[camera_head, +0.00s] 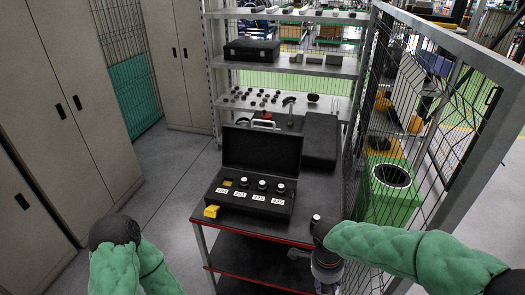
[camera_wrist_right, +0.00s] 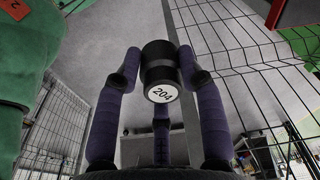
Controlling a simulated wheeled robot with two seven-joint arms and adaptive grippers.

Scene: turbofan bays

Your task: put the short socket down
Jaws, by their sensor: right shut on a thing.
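The short socket (camera_wrist_right: 161,72) is a dark cylinder with a white round face marked 204. In the right wrist view it sits between the fingertips of my right gripper (camera_wrist_right: 160,70), which is shut on it. In the head view my right gripper (camera_head: 324,264) is by the right front corner of the table; I cannot clearly make out the socket there. The open black socket case (camera_head: 262,157) stands on the table (camera_head: 292,238). Its leftmost place (camera_head: 227,183) shows yellow and holds no socket; three sockets (camera_head: 262,185) stand to its right. My left gripper is out of view.
A yellow block (camera_head: 211,211) lies at the case's left front corner. A black box (camera_head: 320,139) stands behind right of the case. Shelves (camera_head: 290,66) stand at the back. A mesh fence (camera_head: 400,110) and a green bin (camera_head: 393,196) are on the right. Cabinets (camera_head: 60,100) are left.

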